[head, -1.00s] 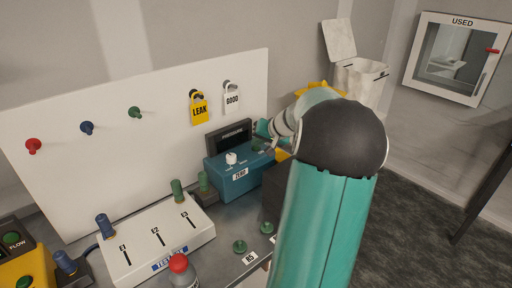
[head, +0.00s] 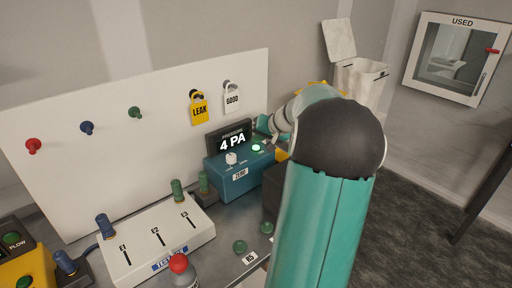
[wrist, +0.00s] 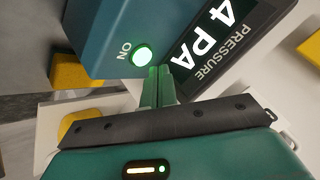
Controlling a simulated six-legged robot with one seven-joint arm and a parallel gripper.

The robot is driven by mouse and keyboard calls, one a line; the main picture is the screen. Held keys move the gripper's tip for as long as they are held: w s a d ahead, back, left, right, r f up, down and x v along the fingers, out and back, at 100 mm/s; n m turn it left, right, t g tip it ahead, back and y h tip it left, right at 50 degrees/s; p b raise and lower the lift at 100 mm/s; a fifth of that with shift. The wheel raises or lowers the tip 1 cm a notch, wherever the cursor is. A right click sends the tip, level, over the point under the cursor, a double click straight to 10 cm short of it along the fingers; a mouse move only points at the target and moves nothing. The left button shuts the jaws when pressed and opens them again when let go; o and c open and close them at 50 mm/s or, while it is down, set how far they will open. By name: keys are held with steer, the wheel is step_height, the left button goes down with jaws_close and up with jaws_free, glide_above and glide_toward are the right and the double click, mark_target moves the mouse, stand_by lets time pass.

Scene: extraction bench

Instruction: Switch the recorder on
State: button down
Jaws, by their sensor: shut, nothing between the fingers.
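The recorder (head: 238,175) is a blue box with a white knob and a ZERO label on its front. Its display (head: 231,141) is lit and reads PRESSURE 4 PA. The round ON button (head: 256,148) glows green; it also shows in the wrist view (wrist: 141,54). My gripper (wrist: 162,72) is shut and empty, with its fingertips beside the lit button, close to the recorder's top. Whether the tips touch the recorder I cannot tell. In the head view my arm hides part of the recorder's right side.
A white box (head: 131,257) with E1, E2 and E3 slots stands at front left, near a red-topped thing (head: 179,264). A white board (head: 60,185) with pegs and LEAK and GOOD tags stands behind. A yellow FLOW box (head: 12,262) is at far left.

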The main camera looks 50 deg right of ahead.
mark_target(258, 148)
steer(key=shift+r, duration=2.5)
